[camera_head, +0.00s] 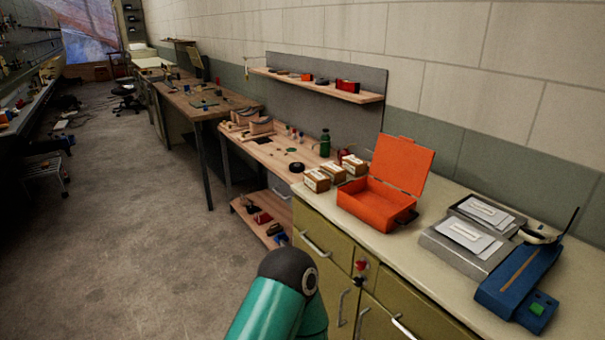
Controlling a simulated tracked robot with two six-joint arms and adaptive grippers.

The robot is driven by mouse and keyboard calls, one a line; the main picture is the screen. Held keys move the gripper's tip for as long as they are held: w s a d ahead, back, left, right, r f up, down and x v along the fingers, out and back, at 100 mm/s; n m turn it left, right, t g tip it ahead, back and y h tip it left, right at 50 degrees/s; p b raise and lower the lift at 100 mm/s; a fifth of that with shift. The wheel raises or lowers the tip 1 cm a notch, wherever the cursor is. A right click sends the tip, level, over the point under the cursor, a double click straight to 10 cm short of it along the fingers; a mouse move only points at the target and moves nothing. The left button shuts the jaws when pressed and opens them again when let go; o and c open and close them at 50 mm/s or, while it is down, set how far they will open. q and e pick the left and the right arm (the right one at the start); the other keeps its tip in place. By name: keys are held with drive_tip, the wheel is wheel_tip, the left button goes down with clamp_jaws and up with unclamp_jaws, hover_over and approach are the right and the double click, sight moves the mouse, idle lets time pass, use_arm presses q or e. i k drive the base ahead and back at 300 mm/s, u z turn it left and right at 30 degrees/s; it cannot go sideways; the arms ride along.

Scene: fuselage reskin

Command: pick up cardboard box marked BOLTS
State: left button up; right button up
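Three small cardboard boxes stand on the pale countertop, left of the orange case. The nearest box (317,181) is at the counter's left end. A second box (334,171) is just behind it, and a third box (354,165) is to the right, close to the case. They have pale labels on top, too small to read, so I cannot tell which is marked BOLTS. Neither of my grippers is in view. Only a teal arm link of mine with a dark joint shows at the bottom centre, in front of the cabinet.
An open orange case (375,205) stands right of the boxes. Grey trays (466,240) and a blue device (518,283) lie farther right. Olive cabinets (340,255) support the countertop. A wooden bench (280,160) and wall shelf (320,85) are behind. The concrete floor (120,220) at left is open.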

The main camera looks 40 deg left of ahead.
sight(355, 166)
drive_tip(key=u, duration=0.2)
drive_tip(key=k, duration=0.4)
drive_tip(key=u, duration=0.9)
drive_tip(key=i, duration=1.05)
